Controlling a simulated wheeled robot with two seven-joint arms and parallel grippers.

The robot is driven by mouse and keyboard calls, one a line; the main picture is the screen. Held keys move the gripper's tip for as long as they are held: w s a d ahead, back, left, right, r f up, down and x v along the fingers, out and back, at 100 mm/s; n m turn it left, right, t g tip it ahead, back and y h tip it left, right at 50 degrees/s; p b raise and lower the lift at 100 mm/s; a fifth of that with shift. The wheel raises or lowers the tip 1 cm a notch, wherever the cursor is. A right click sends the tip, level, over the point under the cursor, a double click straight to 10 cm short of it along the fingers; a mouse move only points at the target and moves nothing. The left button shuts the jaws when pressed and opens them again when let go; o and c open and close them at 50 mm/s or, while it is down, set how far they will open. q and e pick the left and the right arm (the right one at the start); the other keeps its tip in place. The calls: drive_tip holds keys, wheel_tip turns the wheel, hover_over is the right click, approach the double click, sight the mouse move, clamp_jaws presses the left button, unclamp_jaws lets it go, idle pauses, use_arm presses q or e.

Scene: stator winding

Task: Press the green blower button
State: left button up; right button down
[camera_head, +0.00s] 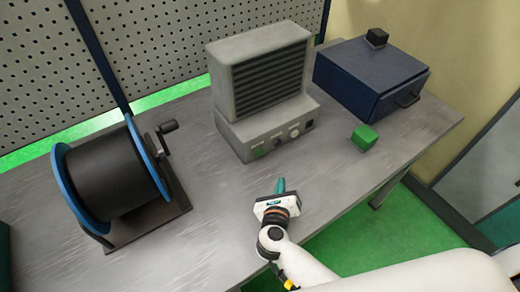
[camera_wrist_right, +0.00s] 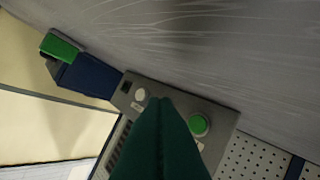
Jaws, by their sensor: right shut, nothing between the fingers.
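The grey blower (camera_head: 258,75) stands on the table with a slatted front and a control panel along its lower front. The shut fingers (camera_wrist_right: 158,115) hide part of the panel in the wrist view. My left gripper is not in view.
A black drum with blue flanges (camera_head: 110,175) and a crank stands at the left. A green block (camera_head: 364,138) lies on the table to the right. A blue drawer box (camera_head: 365,75) with a small dark block (camera_head: 376,37) on top stands at the back right.

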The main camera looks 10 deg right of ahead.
sight(259, 152)
drive_tip(key=shift+w+d+f, duration=0.1)
drive_tip(key=shift+w, duration=0.15)
drive_tip(key=w, duration=0.1)
drive_tip(key=w+a, duration=0.1)
drive_tip(key=shift+w+b, duration=0.3)
drive_tip(key=shift+b, duration=0.1)
drive_tip(key=w, duration=0.2)
drive_tip(key=w+a+b, duration=0.1)
drive_tip(key=w, duration=0.1)
drive_tip(key=shift+w+a+f, duration=0.1)
drive_tip(key=shift+w+a, duration=0.05)
drive_tip(key=shift+a, duration=0.05)
drive_tip(key=shift+w+a+b, duration=0.25)
drive_tip(key=shift+w+b, duration=0.2)
drive_tip(key=shift+w, duration=0.15)
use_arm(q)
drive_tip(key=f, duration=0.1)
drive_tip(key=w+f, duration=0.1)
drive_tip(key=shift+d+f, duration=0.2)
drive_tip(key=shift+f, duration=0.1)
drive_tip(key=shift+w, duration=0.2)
use_arm(e)
drive_tip(key=shift+w, duration=0.15)
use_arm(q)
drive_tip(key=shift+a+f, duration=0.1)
use_arm(e)
drive_tip(key=shift+w+a, duration=0.15)
drive_tip(key=shift+w, duration=0.2)
